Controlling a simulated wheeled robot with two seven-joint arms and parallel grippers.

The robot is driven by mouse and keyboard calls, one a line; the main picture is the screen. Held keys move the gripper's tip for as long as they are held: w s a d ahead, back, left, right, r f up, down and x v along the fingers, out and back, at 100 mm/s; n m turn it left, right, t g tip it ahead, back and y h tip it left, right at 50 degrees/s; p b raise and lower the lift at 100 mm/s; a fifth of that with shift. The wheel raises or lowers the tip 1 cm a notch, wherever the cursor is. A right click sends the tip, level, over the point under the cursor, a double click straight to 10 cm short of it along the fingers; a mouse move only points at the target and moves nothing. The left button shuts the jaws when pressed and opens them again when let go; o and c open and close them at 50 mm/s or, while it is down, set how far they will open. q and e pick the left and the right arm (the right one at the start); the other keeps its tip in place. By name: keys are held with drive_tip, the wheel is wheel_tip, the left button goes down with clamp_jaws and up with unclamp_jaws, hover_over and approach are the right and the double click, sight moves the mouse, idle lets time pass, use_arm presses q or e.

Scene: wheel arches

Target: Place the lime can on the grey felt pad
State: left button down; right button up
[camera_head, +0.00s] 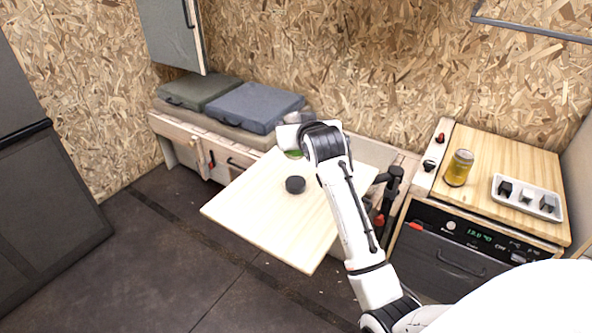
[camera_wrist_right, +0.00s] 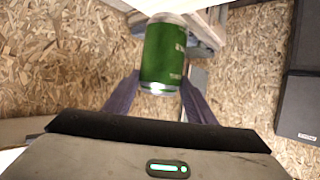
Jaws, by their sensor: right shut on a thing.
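The lime can (camera_wrist_right: 163,52) is green with a silver rim and sits between the two fingers of my right gripper (camera_wrist_right: 160,85) in the right wrist view. The gripper is shut on it. In the head view my right gripper (camera_head: 290,138) is over the far part of the pale wooden table, and a bit of green can (camera_head: 293,154) shows under it; the rest is hidden. A dark round disc (camera_head: 295,185) lies on the table, nearer than the can. I cannot tell whether this disc is the grey felt pad. My left gripper is not in view.
The wooden table (camera_head: 240,205) is otherwise bare. On the right, a yellow can (camera_head: 459,168) and a white tray (camera_head: 512,199) with several small blocks stand on a counter. Cushions (camera_head: 255,106) lie on the bench behind the table.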

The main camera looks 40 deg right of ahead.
sight(298, 157)
wheel_tip(298, 157, down, 9)
drive_tip(key=shift+f+b, duration=0.1)
drive_tip(key=shift+b, duration=0.4)
drive_tip(key=o, duration=1.3)
drive_tip(key=shift+f, duration=0.1)
drive_tip(key=v, duration=0.7)
drive_tip(key=shift+s+a+r+p, duration=0.1)
drive_tip(key=shift+s+r+p, duration=0.15)
drive_tip(key=shift+p, duration=0.15)
